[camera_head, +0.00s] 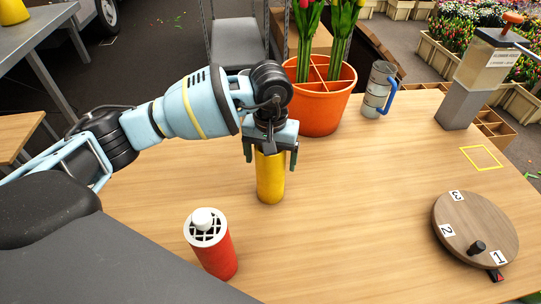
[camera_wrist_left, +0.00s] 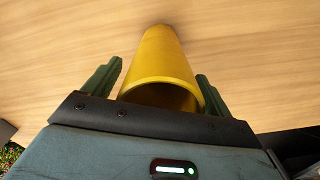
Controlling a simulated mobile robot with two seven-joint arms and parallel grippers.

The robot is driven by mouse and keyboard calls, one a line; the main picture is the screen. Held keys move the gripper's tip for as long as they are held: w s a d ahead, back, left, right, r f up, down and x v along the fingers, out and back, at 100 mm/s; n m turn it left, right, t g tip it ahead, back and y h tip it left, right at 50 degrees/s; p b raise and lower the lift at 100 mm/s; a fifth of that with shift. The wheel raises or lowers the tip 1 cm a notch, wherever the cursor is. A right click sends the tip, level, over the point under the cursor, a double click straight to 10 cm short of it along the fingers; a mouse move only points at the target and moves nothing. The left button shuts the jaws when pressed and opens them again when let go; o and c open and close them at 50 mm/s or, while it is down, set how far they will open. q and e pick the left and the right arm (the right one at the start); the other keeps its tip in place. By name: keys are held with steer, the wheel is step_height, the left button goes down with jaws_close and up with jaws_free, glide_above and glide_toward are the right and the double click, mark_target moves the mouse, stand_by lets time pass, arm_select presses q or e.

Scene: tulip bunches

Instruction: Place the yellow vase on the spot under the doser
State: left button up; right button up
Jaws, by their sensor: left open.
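The yellow vase (camera_head: 270,180) stands upright on the wooden table, left of its middle. My left gripper (camera_head: 271,158) is above it, with its fingers open on either side of the vase's upper part. In the left wrist view the yellow vase (camera_wrist_left: 165,65) lies between the two dark green fingers (camera_wrist_left: 160,85), with a gap seen at the left finger. The doser (camera_head: 482,75) stands at the table's back right corner. A yellow square outline (camera_head: 481,158) marks the spot on the table in front of it. My right gripper is not in view.
A red canister with a white top (camera_head: 214,245) stands at the front left. An orange pot with tulips (camera_head: 322,105) and a clear jug with a blue handle (camera_head: 378,90) stand behind. A numbered round turntable (camera_head: 475,228) is at the right. The table's middle is clear.

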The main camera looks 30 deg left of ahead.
arm_select(q)
step_height(320, 180, up, 12)
steer(key=shift+r, duration=0.15)
steer(key=shift+o, duration=0.3)
